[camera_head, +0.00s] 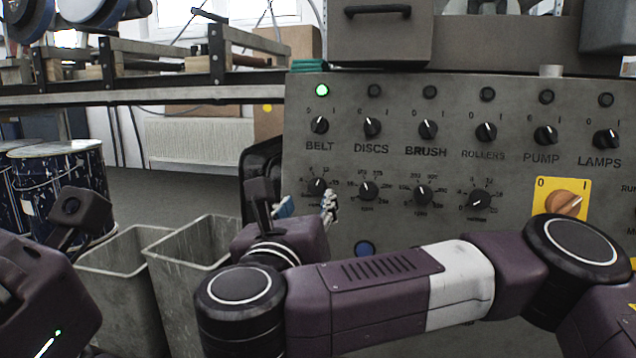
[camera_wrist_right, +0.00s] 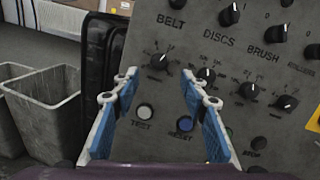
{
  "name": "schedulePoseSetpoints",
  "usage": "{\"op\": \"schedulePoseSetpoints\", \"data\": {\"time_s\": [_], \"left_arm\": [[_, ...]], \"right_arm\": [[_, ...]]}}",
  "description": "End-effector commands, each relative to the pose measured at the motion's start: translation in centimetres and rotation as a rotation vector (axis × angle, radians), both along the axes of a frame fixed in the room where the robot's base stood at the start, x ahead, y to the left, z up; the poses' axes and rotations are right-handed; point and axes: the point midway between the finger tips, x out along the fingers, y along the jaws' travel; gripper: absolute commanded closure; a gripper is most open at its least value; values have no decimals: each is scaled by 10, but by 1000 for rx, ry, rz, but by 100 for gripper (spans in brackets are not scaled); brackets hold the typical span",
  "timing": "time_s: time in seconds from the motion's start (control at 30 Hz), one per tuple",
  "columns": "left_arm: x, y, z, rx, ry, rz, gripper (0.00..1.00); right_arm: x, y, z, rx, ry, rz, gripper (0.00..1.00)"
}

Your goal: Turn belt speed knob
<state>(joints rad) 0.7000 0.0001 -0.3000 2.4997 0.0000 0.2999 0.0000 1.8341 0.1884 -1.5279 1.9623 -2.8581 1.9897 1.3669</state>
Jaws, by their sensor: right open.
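The belt speed knob (camera_head: 317,187) is a small black dial with a white pointer line, below the BELT label on the grey control panel (camera_head: 400,215). It also shows in the right wrist view (camera_wrist_right: 158,62). My right gripper (camera_head: 306,206) is open and empty in front of the panel, just below the knob in the head view. In the right wrist view its blue-padded fingers (camera_wrist_right: 159,80) are spread, and the knob appears between and slightly beyond the tips. I see no contact with it. Only parts of my left arm show at the left; its fingers are not visible.
The BELT switch knob (camera_head: 319,125) sits above, under a lit green lamp (camera_head: 322,90). The discs speed knob (camera_head: 368,190) is close to the right. White TEST (camera_wrist_right: 145,111) and blue RESET (camera_wrist_right: 185,124) buttons lie below. Grey bins (camera_head: 185,245) stand at left.

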Motion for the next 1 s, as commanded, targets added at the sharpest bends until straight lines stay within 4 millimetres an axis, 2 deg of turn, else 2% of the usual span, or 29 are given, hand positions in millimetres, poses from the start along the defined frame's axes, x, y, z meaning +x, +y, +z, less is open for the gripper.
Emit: {"op": "schedulePoseSetpoints", "data": {"time_s": [0.17,0.4,0.53,0.7,0.9,1.0], "left_arm": [[0,0,-8,0,-1,0,60],[0,0,-22,0,-1,0,60],[0,0,-26,0,-1,0,60],[-1,0,-28,0,-1,0,60],[-1,0,-27,0,-2,0,60],[-1,0,-27,0,-2,0,60]], "right_arm": [[14,-2,-1,2,-6,-1,60],[52,-10,-2,1,-5,-1,60],[67,-12,-1,0,-4,1,60],[75,-14,0,0,-4,3,60],[75,-14,1,-1,-3,4,60],[75,-14,0,-1,-3,4,68]]}}
